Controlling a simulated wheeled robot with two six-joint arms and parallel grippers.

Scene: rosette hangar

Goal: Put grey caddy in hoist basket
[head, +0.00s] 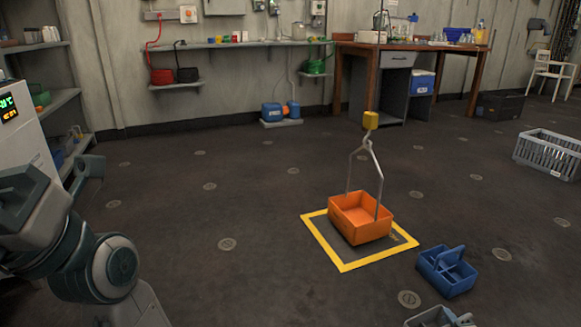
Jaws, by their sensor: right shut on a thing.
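The hoist basket is an orange open box (345,222) hung from a metal yoke under a yellow block (370,120). It sits low over a yellow-edged square on the floor and looks empty. The grey caddy (428,318) shows only in part at the bottom edge, in front and to the right of the basket; the rest is cut off. My right gripper (463,320) barely shows there, shut on the grey caddy. My left arm comes in at the left, but I cannot make out its gripper.
A blue caddy (447,280) stands on the floor right of the yellow-edged square (343,267). A grey slatted crate (548,153) is at the far right. A workbench (415,48) and wall shelves are at the back. The floor left of the basket is clear.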

